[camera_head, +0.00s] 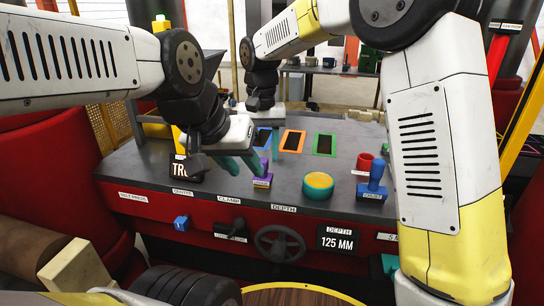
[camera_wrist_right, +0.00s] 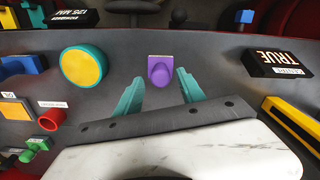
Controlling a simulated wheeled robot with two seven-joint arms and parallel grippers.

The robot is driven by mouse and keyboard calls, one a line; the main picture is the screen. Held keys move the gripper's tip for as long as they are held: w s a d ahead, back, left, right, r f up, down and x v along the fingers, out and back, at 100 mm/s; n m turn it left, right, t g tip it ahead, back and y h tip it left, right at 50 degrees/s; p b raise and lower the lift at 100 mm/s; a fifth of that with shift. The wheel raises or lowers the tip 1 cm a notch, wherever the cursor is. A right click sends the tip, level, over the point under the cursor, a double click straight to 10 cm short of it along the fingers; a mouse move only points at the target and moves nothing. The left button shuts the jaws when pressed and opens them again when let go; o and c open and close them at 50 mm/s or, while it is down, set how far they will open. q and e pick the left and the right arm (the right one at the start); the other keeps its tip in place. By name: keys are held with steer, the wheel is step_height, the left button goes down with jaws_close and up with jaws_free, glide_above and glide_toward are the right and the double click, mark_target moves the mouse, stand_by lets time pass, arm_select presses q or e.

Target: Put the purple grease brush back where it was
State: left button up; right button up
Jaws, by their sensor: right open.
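The purple grease brush (camera_head: 262,181) stands on the grey bench top, left of a round teal-and-yellow pad. In the right wrist view the brush (camera_wrist_right: 160,71) shows between and just beyond the teal fingertips of my right gripper (camera_wrist_right: 159,78), which is open and apart from it. In the head view my right gripper (camera_head: 270,150) is behind the brush, partly hidden by my left gripper. My left gripper (camera_head: 240,172) hangs over the bench left of the brush, its two teal fingers apart, seemingly empty.
The round pad (camera_head: 318,184), a red cup (camera_head: 364,162) and a blue stamp-like piece (camera_head: 374,181) stand to the right. Orange (camera_head: 292,141) and green (camera_head: 325,145) frames lie behind. A TRUE display (camera_head: 184,169) stands left. A handwheel (camera_head: 280,243) is on the front panel.

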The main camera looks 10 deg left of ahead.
step_height(320, 180, up, 9)
steer(key=s+d+r+t+y, duration=0.1)
steer(key=d+r, duration=0.1)
steer(key=d, duration=0.4)
steer(key=s+d+r, duration=0.1)
steer(key=s+d, duration=0.1)
steer(key=d, duration=0.4)
steer(key=s+d+f+m+t, duration=0.1)
steer(key=s+d+f+t, duration=0.1)
steer(key=s+d, duration=0.5)
steer(key=s+d+f+m+t+y, duration=0.1)
steer(key=s+d+f+t, duration=0.2)
steer(key=s+d, duration=0.4)
steer(key=d, duration=0.2)
steer(key=shift+s+d+f, duration=0.2)
steer(key=shift+d+f, duration=0.1)
